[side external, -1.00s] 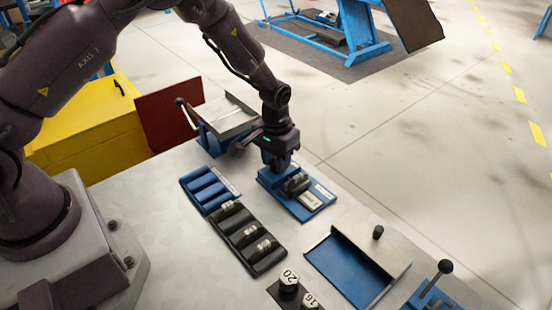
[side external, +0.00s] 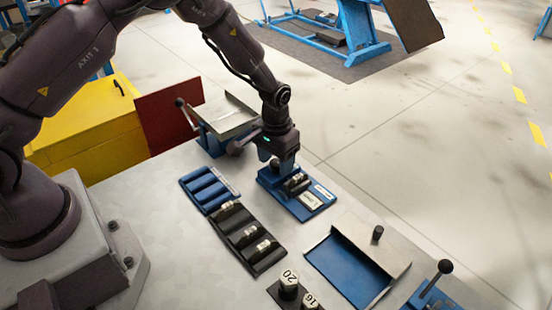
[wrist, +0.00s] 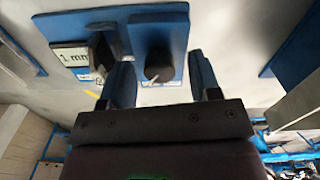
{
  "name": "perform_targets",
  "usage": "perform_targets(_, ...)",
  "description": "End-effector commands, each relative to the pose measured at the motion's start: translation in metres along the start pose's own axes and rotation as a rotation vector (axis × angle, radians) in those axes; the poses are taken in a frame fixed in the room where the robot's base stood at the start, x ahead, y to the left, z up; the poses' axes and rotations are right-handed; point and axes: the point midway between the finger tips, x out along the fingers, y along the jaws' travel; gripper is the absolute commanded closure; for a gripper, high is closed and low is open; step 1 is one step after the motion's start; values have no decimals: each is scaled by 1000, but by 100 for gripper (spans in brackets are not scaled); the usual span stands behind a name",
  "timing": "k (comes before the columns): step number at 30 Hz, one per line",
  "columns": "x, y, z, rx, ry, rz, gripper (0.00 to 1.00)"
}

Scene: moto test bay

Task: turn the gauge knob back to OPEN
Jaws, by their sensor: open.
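The gauge is a blue plate (side external: 306,213) on the bench; it also shows in the wrist view (wrist: 183,20). In the wrist view its round dark knob (wrist: 158,66) has a pale pointer line toward the lower left. Beside it are a dark block (wrist: 103,52) and a white label reading 1 mm (wrist: 70,57). Lettering near the knob is too small to read. My gripper (side external: 284,168) is over the plate's far end, its blue fingers open. In the wrist view the fingers (wrist: 161,68) stand on either side of the knob, apparently with gaps; contact cannot be told.
A blue slotted rack (side external: 207,190) and a black tray (side external: 234,232) holding metal pieces lie to the left. A blue-floored metal tray (side external: 345,272) and knobs marked 20 (side external: 289,279) and 16 are in front. A lever fixture (side external: 222,125) stands behind my gripper.

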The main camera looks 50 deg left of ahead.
Motion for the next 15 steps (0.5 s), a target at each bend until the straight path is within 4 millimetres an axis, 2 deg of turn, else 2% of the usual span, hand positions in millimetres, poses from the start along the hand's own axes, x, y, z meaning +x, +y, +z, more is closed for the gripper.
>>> perform_targets(5, -13, 0, -1, 0, 2, 1, 43)
perform_targets(15, -86, 0, -1, 0, 6, 1, 43)
